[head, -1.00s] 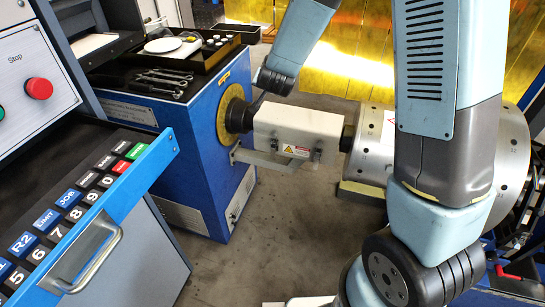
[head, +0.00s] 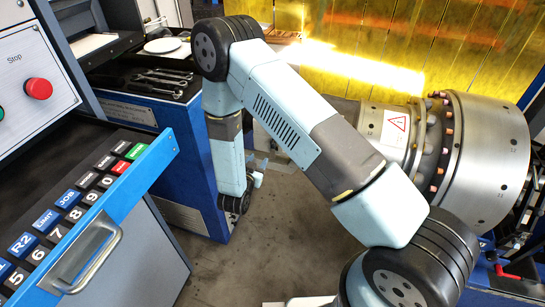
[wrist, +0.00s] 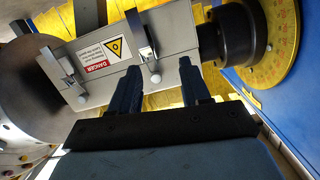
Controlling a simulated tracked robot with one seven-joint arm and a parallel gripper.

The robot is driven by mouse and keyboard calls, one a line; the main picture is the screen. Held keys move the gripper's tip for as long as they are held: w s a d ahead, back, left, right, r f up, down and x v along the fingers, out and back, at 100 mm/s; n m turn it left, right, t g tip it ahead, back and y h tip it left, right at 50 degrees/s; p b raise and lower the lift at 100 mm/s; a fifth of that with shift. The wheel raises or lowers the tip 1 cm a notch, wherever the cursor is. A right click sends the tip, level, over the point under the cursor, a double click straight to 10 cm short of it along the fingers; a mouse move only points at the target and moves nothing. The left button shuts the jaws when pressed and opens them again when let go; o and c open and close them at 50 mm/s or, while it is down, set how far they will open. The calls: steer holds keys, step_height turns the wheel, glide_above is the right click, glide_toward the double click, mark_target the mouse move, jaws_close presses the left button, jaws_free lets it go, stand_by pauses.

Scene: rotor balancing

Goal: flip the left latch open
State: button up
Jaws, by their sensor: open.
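In the wrist view a grey-white cover (wrist: 112,83) carries two metal latches and a danger label. One latch (wrist: 148,55) is nearer the yellow disc, on the cover's left end as the head view has it. Its lower knob shows between my fingertips, with no visible grip on it. The other latch (wrist: 66,70) is nearer the big steel rotor, clear of my fingers. My gripper (wrist: 160,67) is open, a dark finger on each side of the nearer latch. In the head view my arm hides most of the cover and both latches.
The steel rotor (head: 490,160) stands right of my arm. The yellow disc (wrist: 268,40) and dark spindle hub (wrist: 232,35) are close to my right finger in the wrist view. A keypad drawer (head: 75,225) juts in at left. Grey floor (head: 290,250) is free in front.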

steer(key=n+t+h, duration=0.1)
steer(key=t, duration=0.1)
glide_toward(273, 153)
steer(key=x, duration=0.8)
steer(key=shift+w+f, duration=0.15)
steer(key=shift+w, duration=0.1)
steer(key=shift+c, duration=0.4)
jaws_close()
